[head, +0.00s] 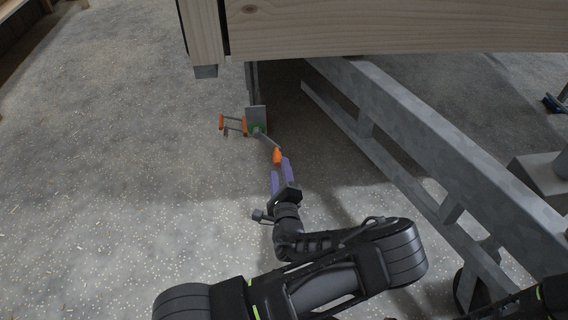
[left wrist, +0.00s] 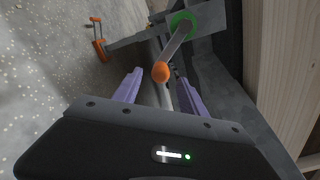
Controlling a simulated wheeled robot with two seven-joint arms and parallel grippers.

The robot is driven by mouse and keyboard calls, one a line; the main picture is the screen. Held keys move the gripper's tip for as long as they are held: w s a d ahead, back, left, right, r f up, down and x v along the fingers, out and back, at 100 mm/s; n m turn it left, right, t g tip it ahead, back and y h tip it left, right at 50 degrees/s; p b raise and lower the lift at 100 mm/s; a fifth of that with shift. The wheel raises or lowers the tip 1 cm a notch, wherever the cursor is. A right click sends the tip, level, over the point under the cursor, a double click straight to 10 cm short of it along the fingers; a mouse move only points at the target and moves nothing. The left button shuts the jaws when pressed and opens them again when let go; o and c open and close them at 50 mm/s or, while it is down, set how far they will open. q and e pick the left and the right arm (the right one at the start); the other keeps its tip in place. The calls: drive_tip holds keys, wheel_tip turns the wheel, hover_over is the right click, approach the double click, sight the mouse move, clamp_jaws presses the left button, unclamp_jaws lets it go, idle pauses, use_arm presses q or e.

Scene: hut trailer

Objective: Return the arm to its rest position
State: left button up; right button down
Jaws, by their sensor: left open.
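My left gripper (head: 281,179) is open, its two purple fingers pointing toward an orange-tipped lever (head: 277,155) under the wooden hut edge. In the left wrist view the open fingers (left wrist: 158,90) stand on either side of the line to the lever's orange knob (left wrist: 161,72). The knob looks just beyond or between the fingertips; I cannot tell whether they touch. The lever's grey rod runs to a green ring (left wrist: 184,24) on a grey metal plate. My left arm comes up from the bottom of the head view. My right gripper is not in view.
An orange-handled metal part (head: 233,124) sticks out left of the plate. The wooden hut edge (head: 390,28) hangs above. A grey metal trailer beam (head: 440,150) runs diagonally on the right. Speckled floor (head: 110,160) at left is clear.

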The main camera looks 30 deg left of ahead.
use_arm(q)
drive_tip(key=s+f+n+g+h, duration=0.2)
drive_tip(key=s+f+n+g, duration=0.5)
drive_tip(key=f, duration=0.6)
drive_tip(key=s+d+f+n+g+h, duration=0.2)
drive_tip(key=s+d+f+n+h, duration=0.2)
drive_tip(key=s+d, duration=0.35)
drive_tip(key=s+d+f+n+g+h, duration=0.35)
drive_tip(key=s+d, duration=0.25)
drive_tip(key=d, duration=0.3)
drive_tip(key=s+d+r+n+h, duration=0.2)
drive_tip(key=d+r+n+h, duration=0.25)
drive_tip(key=d, duration=0.45)
drive_tip(key=s+d+r+p, duration=0.1)
drive_tip(key=s+r+p, duration=0.1)
drive_tip(key=r+p, duration=1.6)
drive_tip(key=s+d+r+g+h+p, duration=0.1)
drive_tip(key=r+p, duration=1.7)
drive_tip(key=shift+s+m, duration=0.3)
drive_tip(key=shift+s, duration=0.1)
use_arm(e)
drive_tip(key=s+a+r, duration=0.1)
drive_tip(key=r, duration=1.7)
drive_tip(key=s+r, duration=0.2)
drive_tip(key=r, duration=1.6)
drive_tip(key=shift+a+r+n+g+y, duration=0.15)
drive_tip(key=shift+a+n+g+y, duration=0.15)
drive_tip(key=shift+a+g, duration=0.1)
